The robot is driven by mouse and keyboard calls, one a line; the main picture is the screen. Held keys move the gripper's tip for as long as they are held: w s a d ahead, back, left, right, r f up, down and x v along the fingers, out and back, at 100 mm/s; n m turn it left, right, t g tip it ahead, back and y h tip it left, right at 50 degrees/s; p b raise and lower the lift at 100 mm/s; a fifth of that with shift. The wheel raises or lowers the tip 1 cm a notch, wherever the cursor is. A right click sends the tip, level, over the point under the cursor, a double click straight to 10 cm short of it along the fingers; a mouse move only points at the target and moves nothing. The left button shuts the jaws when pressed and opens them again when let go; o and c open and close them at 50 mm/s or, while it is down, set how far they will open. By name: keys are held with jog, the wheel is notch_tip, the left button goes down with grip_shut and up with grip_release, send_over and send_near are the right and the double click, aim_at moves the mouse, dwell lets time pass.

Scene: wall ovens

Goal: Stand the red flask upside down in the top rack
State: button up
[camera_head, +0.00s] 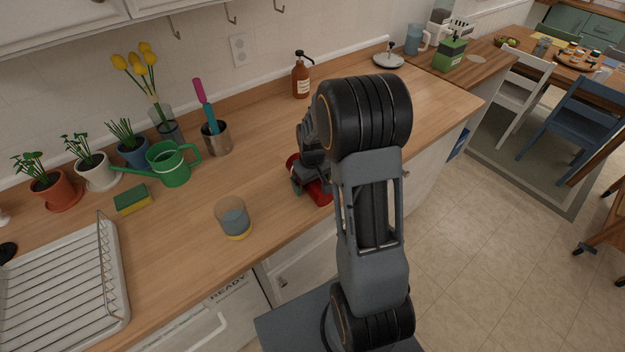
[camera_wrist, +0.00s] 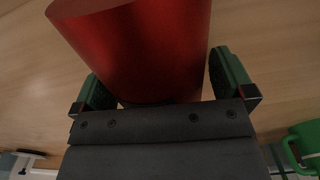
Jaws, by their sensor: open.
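The red flask (camera_wrist: 140,45) fills the upper middle of the wrist view, close to the camera, with wood behind it. My gripper (camera_wrist: 162,82) is open, with one green-padded finger on each side of the flask's near end. A gap shows by the right finger; I cannot tell whether the left one touches. In the head view, part of the red flask (camera_head: 318,192) shows at the counter's front edge, mostly hidden by my gripper (camera_head: 303,180) and arm. I cannot make out the top rack of a dishwasher; a white front marked READY (camera_head: 228,287) is under the counter.
A glass with a yellow base (camera_head: 232,218) stands left of my gripper. A white wire dish rack (camera_head: 118,300), a sponge (camera_head: 132,200), a green watering can (camera_head: 172,167) and potted plants are further left. A brown pump bottle (camera_head: 301,78) stands behind.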

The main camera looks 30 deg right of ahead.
jog(key=shift+c, duration=0.5)
jog(key=c, duration=1)
jog(key=shift+c, duration=0.7)
jog(key=shift+r, duration=0.2)
